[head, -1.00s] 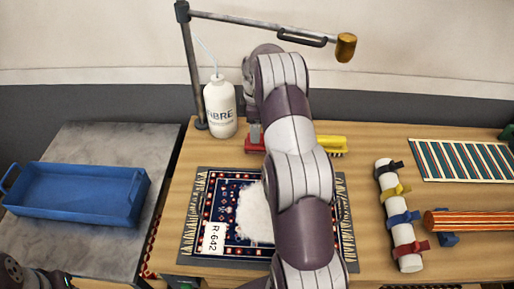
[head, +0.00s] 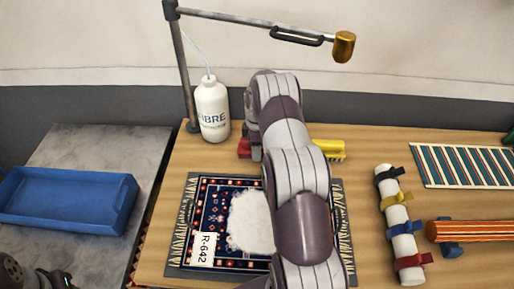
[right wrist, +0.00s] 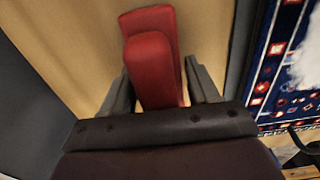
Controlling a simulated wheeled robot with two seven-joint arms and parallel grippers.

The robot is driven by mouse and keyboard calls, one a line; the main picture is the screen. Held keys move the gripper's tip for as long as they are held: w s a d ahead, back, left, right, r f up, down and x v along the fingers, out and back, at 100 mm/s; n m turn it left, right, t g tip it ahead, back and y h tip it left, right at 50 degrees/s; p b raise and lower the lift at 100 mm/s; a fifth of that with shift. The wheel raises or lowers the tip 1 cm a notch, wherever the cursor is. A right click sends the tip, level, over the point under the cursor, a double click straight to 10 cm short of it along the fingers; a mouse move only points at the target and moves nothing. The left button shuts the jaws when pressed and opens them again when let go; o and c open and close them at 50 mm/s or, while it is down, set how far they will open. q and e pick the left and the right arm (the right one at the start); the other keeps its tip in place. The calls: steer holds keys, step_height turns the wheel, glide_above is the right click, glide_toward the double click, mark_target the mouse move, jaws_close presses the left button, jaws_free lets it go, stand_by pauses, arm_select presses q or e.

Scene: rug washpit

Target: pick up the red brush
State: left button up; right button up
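The red brush (right wrist: 152,62) lies on the wooden table, between the two fingers of my right gripper (right wrist: 160,75) in the right wrist view. The fingers stand apart on either side of its raised handle, and a narrow gap shows at the right finger. In the head view, only a small end of the red brush (head: 244,148) shows; my right arm and gripper (head: 256,152) hide most of it. At the lower left corner, a dark part of my left arm shows; its fingers cannot be made out.
A white bottle (head: 213,110) and a lamp-like post (head: 182,75) stand left of the brush. A yellow brush (head: 329,150) lies to the right. A patterned rug (head: 215,197) with white foam lies in front. A blue tray (head: 65,200) and a strapped white roll (head: 402,240) flank it.

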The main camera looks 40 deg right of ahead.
steer(key=c, duration=0.8)
steer(key=shift+o, duration=0.2)
steer(key=shift+r, duration=0.5)
step_height(320, 180, up, 3)
steer(key=shift+w+f+b, duration=0.1)
steer(key=shift+b, duration=0.6)
steer(key=s+r+b, duration=0.1)
steer(key=s+r, duration=0.2)
steer(key=s, duration=0.3)
steer(key=s+d+r+b, duration=0.1)
steer(key=s+r, duration=0.3)
steer(key=s, duration=0.1)
steer(key=shift+s+d+r, duration=0.15)
steer(key=shift+s+d, duration=0.05)
steer(key=shift+s, duration=0.2)
